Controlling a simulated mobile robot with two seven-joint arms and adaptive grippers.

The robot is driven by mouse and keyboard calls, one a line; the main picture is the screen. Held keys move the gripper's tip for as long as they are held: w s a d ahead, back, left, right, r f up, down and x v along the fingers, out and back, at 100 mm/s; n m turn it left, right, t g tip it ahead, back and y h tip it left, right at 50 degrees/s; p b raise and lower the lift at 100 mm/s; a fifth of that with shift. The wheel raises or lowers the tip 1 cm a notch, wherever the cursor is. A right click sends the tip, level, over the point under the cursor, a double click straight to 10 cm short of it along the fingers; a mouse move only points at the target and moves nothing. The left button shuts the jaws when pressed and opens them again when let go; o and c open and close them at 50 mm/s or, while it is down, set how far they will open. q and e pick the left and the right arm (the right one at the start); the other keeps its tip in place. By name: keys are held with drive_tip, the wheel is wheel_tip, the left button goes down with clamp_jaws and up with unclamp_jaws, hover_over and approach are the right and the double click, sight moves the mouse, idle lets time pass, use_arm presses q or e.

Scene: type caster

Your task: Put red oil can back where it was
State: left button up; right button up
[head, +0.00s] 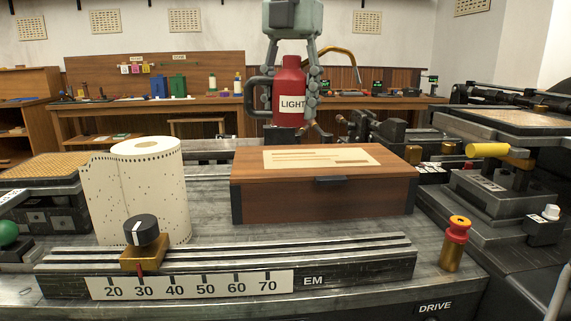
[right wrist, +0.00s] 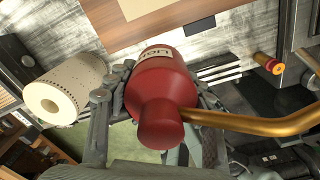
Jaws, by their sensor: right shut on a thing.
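The red oil can (head: 289,82) has a label reading "LIGHT" and a curved brass spout. It is upright in the head view, above and behind the wooden box (head: 322,200). My right gripper (head: 287,97) comes down from above and is shut around the can's body, with fingers on both sides. In the right wrist view the can (right wrist: 160,90) sits between the fingers (right wrist: 158,100), its spout pointing right. My left gripper is not in view.
A punched paper roll (head: 150,190) stands left of the box. A scale rail with a slider knob (head: 141,230) runs along the front. A red-topped brass post (head: 455,240) stands front right. Dark machine parts (head: 375,128) stand right of the can. Bare metal surface lies around the box.

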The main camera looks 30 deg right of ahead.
drive_tip(key=shift+w+r, duration=0.2)
drive_tip(key=shift+w, duration=0.2)
drive_tip(key=shift+w+d+f, duration=0.1)
drive_tip(key=shift+d, duration=0.15)
drive_tip(key=d+f, duration=0.2)
drive_tip(key=d, duration=0.1)
drive_tip(key=d+f, duration=0.2)
drive_tip(key=d, duration=0.2)
drive_tip(key=d+f, duration=0.2)
drive_tip(key=d, duration=0.2)
drive_tip(key=shift+f+p, duration=0.15)
drive_tip(key=shift+p, duration=0.2)
drive_tip(key=shift+f, duration=0.15)
wheel_tip(320, 180, down, 4)
drive_tip(key=shift+r, duration=0.1)
drive_tip(key=shift+d, duration=0.1)
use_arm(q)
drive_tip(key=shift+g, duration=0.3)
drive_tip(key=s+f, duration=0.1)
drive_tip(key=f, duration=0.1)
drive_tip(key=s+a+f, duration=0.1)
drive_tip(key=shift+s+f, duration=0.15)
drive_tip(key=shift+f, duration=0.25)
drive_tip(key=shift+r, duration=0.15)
use_arm(e)
drive_tip(key=shift+f, duration=0.2)
